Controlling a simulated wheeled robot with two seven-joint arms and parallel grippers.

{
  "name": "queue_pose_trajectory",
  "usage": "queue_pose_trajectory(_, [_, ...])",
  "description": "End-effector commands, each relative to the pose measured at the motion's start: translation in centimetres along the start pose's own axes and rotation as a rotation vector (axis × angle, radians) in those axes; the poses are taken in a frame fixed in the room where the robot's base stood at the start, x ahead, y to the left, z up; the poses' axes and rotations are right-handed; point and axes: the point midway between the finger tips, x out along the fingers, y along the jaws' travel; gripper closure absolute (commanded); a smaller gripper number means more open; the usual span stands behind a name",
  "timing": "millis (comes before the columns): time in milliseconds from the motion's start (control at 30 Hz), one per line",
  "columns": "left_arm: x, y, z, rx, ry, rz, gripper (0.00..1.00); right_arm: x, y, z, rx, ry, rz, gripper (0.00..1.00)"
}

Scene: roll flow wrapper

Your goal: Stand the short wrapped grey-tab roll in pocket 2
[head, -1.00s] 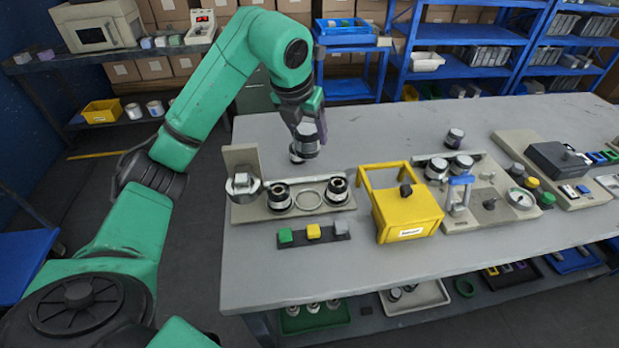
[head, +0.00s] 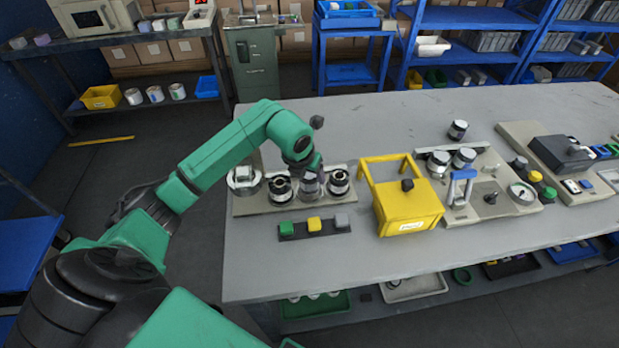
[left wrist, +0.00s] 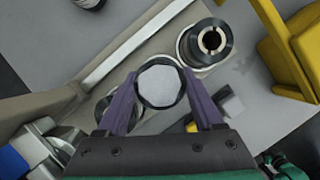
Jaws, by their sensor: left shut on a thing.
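My left gripper (head: 311,170) is shut on a short roll with a pale grey top (left wrist: 160,85). Its purple fingers grip both sides of the roll in the left wrist view. In the head view the held roll (head: 311,188) is upright at the middle pocket of the grey rack (head: 262,208), between two dark-cored rolls. The left one (head: 281,189) and the right one (head: 338,182) stand in neighbouring pockets. The gripper and roll hide the middle pocket, so I cannot tell whether the roll touches its floor. My right gripper is out of view.
A block with green, yellow and grey squares (head: 314,227) lies in front of the rack. A metal piece (head: 243,178) is at the rack's left end. The table's front area is clear.

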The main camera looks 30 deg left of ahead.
Motion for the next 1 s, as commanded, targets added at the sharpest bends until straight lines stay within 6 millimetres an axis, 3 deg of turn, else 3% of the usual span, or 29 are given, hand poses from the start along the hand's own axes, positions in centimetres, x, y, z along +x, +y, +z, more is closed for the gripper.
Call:
queue_pose_trajectory(133, [2.1,0.0,-0.9,0.0,0.003,-0.001,0.95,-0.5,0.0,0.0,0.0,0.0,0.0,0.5])
queue_pose_trajectory(400, [2.5,0.0,-1.0,0.001,0.0,0.001,0.95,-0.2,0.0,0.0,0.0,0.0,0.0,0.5])
queue_pose_trajectory(433, [2.4,0.0,-1.0,0.001,0.001,0.001,0.2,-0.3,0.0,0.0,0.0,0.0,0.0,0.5])
queue_pose_trajectory(500, [2.4,0.0,-1.0,0.0,0.001,0.0,0.02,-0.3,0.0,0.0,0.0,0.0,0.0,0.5])
queue_pose_trajectory(833, [2.1,0.0,-0.9,0.0,0.0,0.0,0.02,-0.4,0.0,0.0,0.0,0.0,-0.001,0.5])
queue_pose_trajectory(1000, [-0.7,0.1,-0.9,0.003,-0.004,0.003,0.02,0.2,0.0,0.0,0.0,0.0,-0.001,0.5])
